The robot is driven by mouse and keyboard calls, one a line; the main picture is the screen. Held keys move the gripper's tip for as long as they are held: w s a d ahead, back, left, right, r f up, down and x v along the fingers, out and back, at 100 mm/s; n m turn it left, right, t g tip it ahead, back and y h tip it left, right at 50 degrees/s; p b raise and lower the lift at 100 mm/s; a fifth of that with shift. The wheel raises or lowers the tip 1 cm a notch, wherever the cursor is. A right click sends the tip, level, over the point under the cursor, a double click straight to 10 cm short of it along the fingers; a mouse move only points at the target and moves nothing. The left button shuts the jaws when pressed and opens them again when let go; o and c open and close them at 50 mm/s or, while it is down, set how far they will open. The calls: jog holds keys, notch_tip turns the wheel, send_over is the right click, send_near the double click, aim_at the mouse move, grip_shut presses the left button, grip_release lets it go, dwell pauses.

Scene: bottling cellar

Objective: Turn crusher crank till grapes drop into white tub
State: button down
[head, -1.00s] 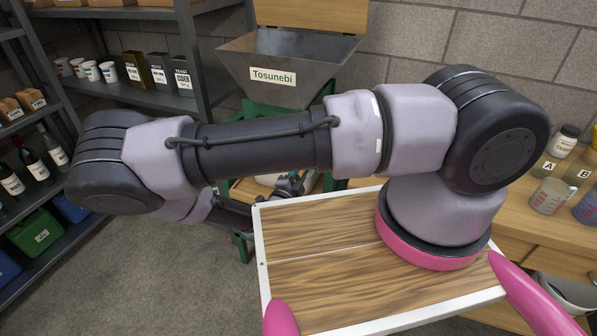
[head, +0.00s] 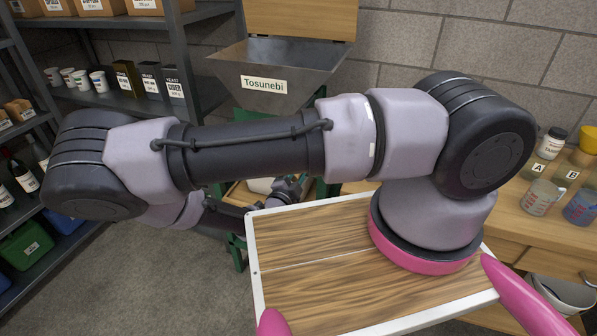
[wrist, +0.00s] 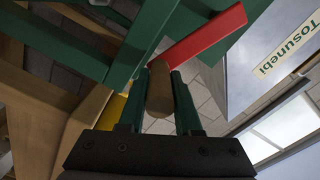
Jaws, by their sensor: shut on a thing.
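The crusher's grey metal hopper (head: 278,65), labelled Tosunebi, stands on a green frame (head: 238,250) against the wall. In the wrist view the red crank arm (wrist: 205,35) slants across the green frame, with the hopper (wrist: 245,75) to its right. A wooden crank handle (wrist: 160,92) lies between the fingers of my gripper (wrist: 160,80), which is shut on it. In the head view my gripper (head: 291,186) is small and partly hidden behind my arm. A white thing (head: 260,185) beside it may be the tub; it is mostly covered. No grapes are visible.
Shelves with cups (head: 98,81), boxes and a green bin (head: 30,237) stand at left. A wooden bench (head: 530,222) with measuring jugs (head: 541,198) stands at right. Bare floor (head: 165,275) is clear at lower left. A yellow thing (wrist: 114,110) shows beside my gripper.

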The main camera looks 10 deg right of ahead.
jog(key=shift+w+a, duration=0.1)
jog(key=c, duration=0.6)
grip_release()
notch_tip(320, 180, up, 10)
jog(key=shift+r, duration=0.1)
jog(key=shift+a, duration=0.1)
